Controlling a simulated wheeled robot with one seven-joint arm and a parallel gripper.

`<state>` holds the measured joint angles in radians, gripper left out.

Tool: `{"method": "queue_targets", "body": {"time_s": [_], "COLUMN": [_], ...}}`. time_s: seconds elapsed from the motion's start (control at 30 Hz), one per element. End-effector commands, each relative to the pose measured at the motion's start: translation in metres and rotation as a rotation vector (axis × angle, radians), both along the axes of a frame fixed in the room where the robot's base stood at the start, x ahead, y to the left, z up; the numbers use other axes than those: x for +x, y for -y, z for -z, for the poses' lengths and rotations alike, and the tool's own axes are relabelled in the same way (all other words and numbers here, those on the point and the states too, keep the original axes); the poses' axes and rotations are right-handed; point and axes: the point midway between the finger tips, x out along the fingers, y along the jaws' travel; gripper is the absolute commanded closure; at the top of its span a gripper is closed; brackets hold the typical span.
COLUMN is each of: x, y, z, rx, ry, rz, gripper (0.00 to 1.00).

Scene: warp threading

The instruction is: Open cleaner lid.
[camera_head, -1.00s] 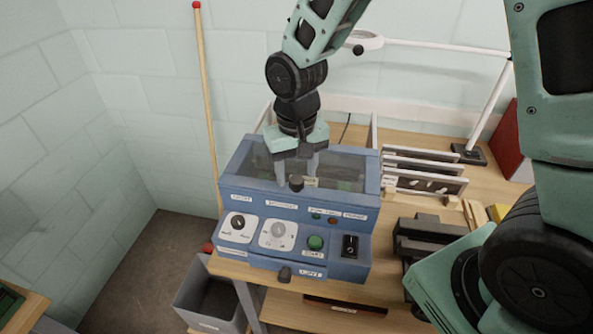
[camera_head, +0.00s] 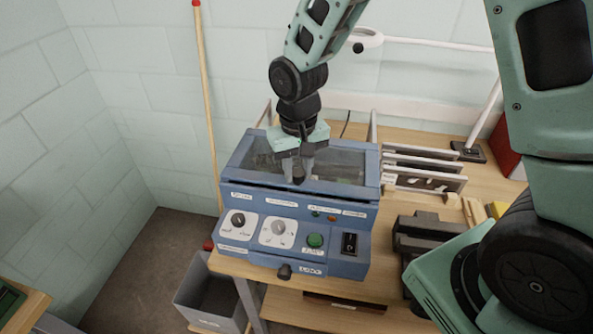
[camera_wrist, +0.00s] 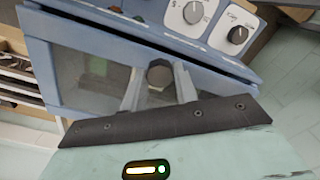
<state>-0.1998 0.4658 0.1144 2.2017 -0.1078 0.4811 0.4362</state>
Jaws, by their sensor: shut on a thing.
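The cleaner is a blue box (camera_head: 230,257) with dials and buttons on its front panel, standing on the wooden table. Its lid (camera_head: 345,168) is a blue frame around a clear pane, with a small dark knob at its front edge. The lid's front edge sits slightly raised, with a dark gap between it and the body. My gripper (camera_head: 298,178) points down over the lid and is shut on the knob. In the wrist view the knob (camera_wrist: 160,75) shows between the two fingers, with the lid frame (camera_wrist: 110,35) beyond it.
A rack of white-framed panels (camera_head: 425,175) stands right of the cleaner, with a dark block-shaped device (camera_head: 425,235) in front of it. A grey bin (camera_head: 210,295) sits below at the left. A wooden pole (camera_head: 207,100) leans on the wall behind.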

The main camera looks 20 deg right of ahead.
Motion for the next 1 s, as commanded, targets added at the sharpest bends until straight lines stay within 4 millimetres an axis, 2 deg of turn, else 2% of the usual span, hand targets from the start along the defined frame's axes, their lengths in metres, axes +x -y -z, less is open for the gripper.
{"method": "queue_targets", "body": {"time_s": [0.3, 0.5, 0.73, 1.0], "x": [0.066, 0.102, 0.125, 0.130], "y": [0.048, 0.074, 0.091, 0.094], "z": [-0.002, -0.001, -0.001, -0.001], "rx": [-0.001, -0.001, -0.001, 0.000], "ry": [0.004, 0.005, 0.005, 0.004], "rz": [0.008, 0.006, 0.004, 0.001], "gripper": [1.00, 1.00, 1.00, 1.00]}}
